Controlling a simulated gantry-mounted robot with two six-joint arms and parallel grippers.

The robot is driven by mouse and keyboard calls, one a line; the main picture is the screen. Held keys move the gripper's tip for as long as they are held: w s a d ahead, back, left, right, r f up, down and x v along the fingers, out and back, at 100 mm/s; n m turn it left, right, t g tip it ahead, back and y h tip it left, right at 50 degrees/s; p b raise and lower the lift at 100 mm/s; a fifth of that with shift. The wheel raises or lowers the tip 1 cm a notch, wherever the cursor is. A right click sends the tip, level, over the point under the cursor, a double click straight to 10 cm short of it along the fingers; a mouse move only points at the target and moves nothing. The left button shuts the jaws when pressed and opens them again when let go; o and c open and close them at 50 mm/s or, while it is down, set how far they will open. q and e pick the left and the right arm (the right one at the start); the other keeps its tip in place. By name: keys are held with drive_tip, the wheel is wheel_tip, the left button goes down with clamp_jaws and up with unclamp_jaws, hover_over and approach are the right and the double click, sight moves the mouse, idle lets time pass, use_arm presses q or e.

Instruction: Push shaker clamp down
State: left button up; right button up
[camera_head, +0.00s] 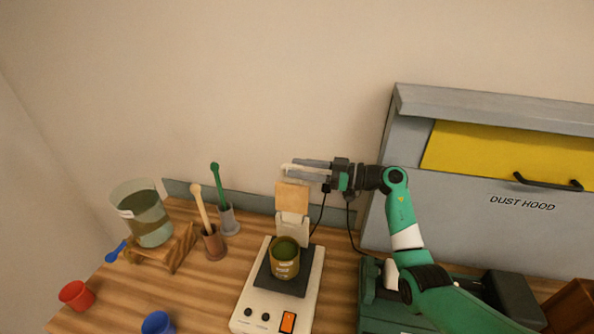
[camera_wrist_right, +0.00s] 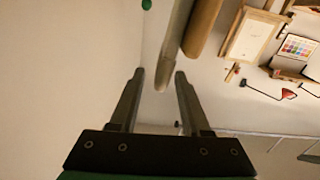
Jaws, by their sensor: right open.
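The shaker (camera_head: 249,309) is a pale base with a dark plate, two knobs and an orange switch, standing on the wooden table. A jar (camera_head: 285,262) with dark green contents stands on its plate. The shaker clamp (camera_head: 292,198) stands raised behind the jar, with a tan pad facing forward; the pad also shows in the right wrist view (camera_wrist_right: 203,25). My right gripper (camera_head: 294,170) is open at the top of the raised clamp. In the right wrist view a pale bar (camera_wrist_right: 172,55) reaches between the open fingertips; contact cannot be told. My left gripper is out of view.
Left of the shaker stand a brown holder (camera_head: 213,246) and a grey holder (camera_head: 229,222) with tools, and a glass beaker (camera_head: 150,227) on a wooden stand. Red (camera_head: 76,295) and blue (camera_head: 158,323) cups are at front left. The dust hood (camera_head: 480,205) stands at right.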

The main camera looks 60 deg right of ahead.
drive_tip(key=shift+w+a, duration=0.15)
drive_tip(key=shift+w, duration=0.35)
clamp_jaws()
idle(1.1)
